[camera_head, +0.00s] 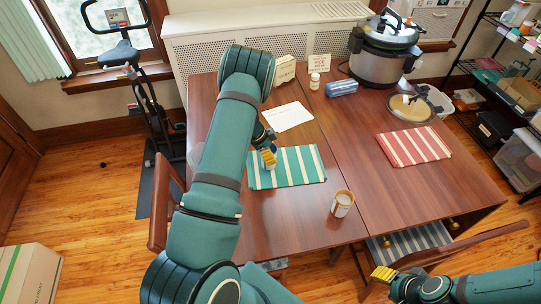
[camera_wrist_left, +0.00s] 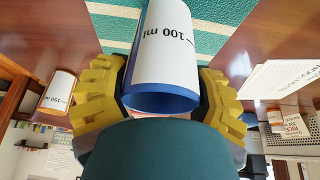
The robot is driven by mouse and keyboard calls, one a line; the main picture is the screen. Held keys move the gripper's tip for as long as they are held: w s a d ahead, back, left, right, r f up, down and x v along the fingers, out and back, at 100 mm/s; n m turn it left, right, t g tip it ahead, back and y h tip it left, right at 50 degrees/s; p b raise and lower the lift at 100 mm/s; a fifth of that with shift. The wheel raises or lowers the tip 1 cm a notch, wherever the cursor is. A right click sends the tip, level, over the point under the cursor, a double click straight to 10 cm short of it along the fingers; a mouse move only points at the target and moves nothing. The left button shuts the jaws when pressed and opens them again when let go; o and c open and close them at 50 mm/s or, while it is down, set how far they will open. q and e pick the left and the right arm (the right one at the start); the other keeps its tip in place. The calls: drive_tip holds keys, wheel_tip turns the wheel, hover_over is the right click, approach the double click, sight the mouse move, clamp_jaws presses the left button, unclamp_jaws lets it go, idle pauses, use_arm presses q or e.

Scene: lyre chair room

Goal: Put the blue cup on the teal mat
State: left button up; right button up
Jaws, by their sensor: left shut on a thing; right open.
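The blue cup (camera_wrist_left: 168,50) is white outside with a blue rim and a "100 ml" label. My left gripper (camera_head: 268,158) is shut on it; its yellow fingers are on both sides of the cup in the left wrist view. In the head view the gripper is over the back left part of the teal mat (camera_head: 300,167), a teal and white striped cloth, and mostly hides the cup. I cannot tell whether the cup touches the mat. My right gripper (camera_head: 384,274) is open and empty beyond the table's front right edge.
An orange-rimmed cup (camera_head: 342,204) stands in front of the mat, right of it. A red striped mat (camera_head: 413,146) lies to the right. A white paper (camera_head: 288,116) lies behind the teal mat. A large cooker (camera_head: 383,55) stands at the back. The table's front left is clear.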

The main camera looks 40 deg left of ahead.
use_arm(q)
drive_tip(key=shift+f, duration=0.5)
drive_tip(key=shift+f, duration=0.1)
drive_tip(key=o, duration=1.4)
